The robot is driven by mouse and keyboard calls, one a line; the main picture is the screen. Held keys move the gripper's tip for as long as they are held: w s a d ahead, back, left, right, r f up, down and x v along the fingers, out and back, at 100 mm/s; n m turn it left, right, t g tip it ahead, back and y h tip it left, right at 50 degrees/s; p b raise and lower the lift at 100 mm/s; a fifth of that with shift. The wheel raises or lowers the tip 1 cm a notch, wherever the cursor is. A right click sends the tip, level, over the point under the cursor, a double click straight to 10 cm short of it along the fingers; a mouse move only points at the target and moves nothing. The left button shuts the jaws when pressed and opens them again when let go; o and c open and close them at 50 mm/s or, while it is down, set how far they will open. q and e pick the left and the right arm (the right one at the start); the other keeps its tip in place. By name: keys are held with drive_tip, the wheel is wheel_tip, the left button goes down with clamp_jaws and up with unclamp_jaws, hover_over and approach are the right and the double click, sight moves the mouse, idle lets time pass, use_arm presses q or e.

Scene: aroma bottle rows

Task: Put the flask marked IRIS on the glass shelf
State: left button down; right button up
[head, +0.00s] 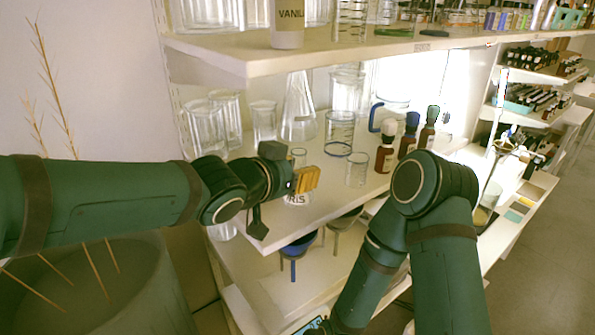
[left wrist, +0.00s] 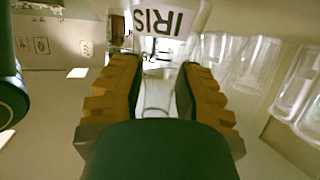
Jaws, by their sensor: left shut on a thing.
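The flask marked IRIS (head: 296,200) is clear glass with a white label, partly hidden by my left gripper (head: 306,180). My left gripper is shut on it above the label, and the flask looks upright near the front edge of the middle shelf (head: 330,205). I cannot tell whether its base touches the shelf. In the left wrist view the IRIS label (left wrist: 158,21) shows upside down beyond the orange fingers (left wrist: 152,95). The middle shelf carries clear glassware. My right arm is folded in front of the shelves; its gripper is out of view.
Clear beakers (head: 262,121), a conical flask (head: 298,112) and a small beaker (head: 357,168) stand behind and right of the held flask. Brown dropper bottles (head: 385,156) stand farther right. The upper shelf (head: 245,62) overhangs, with a VANILLA bottle (head: 287,25). Bare shelf shows near the front.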

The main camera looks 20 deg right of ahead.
use_arm(q)
drive_tip(key=c, duration=0.7)
unclamp_jaws()
drive_tip(key=shift+a+r, duration=0.15)
drive_tip(key=p+v, duration=0.2)
drive_tip(key=v, duration=0.4)
drive_tip(key=shift+a+r+p, duration=0.1)
drive_tip(key=shift+r+p, duration=0.05)
drive_tip(key=shift+p, duration=0.25)
drive_tip(key=shift+v, duration=1.05)
drive_tip(key=shift+f+v, duration=0.2)
drive_tip(key=shift+v, duration=1.45)
drive_tip(key=shift+s, duration=0.15)
